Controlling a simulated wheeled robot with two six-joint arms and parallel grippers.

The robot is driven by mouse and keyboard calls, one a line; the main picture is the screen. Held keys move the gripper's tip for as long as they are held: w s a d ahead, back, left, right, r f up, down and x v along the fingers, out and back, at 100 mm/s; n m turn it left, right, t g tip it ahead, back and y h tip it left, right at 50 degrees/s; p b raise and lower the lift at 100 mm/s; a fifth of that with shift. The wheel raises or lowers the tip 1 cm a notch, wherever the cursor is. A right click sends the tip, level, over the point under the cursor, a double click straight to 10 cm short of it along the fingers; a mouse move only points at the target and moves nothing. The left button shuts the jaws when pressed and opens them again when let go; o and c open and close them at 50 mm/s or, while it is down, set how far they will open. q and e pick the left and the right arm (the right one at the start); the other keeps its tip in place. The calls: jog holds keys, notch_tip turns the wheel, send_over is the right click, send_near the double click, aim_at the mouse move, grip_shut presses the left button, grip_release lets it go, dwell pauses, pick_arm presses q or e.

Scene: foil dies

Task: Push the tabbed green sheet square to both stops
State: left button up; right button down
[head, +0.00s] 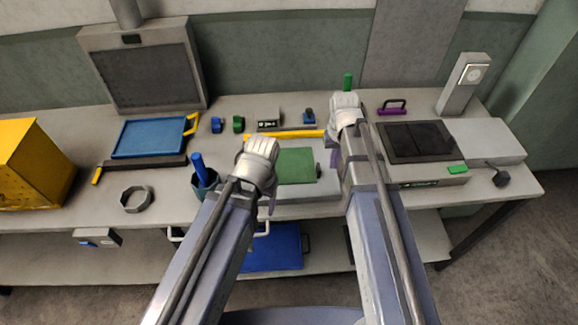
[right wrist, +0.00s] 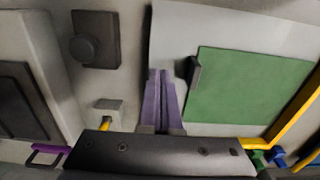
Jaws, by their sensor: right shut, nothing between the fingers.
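The green sheet (head: 297,165) lies on a pale plate (head: 305,193), and its dark tab (head: 318,170) is on its right edge. The sheet (right wrist: 247,87) and tab (right wrist: 195,72) also show in the right wrist view. A yellow back stop (head: 290,134) runs behind the sheet, with a pale gap between. A yellow side stop (right wrist: 297,103) shows along the sheet's far side in the right wrist view. My right gripper (right wrist: 160,75) is shut and empty, its purple fingers beside the tab, seemingly apart from it.
A dark-topped unit (head: 415,142) stands right of my right arm. A cup with a blue stick (head: 204,180) stands left of my left arm. Small blocks (head: 238,124) and a purple handle (head: 392,107) sit at the back. A blue tray (head: 150,138) lies at left.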

aim_at(319, 167)
jog(key=shift+f+b, duration=0.8)
jog(key=shift+f, duration=0.1)
jog(key=shift+r, duration=0.1)
dwell(0.5)
jog(key=shift+a, duration=0.1)
jog(key=shift+a, duration=2.25)
jog(key=shift+s, duration=0.1)
jog(key=shift+d, duration=0.2)
jog(key=shift+d, duration=0.4)
jog(key=shift+r, duration=0.1)
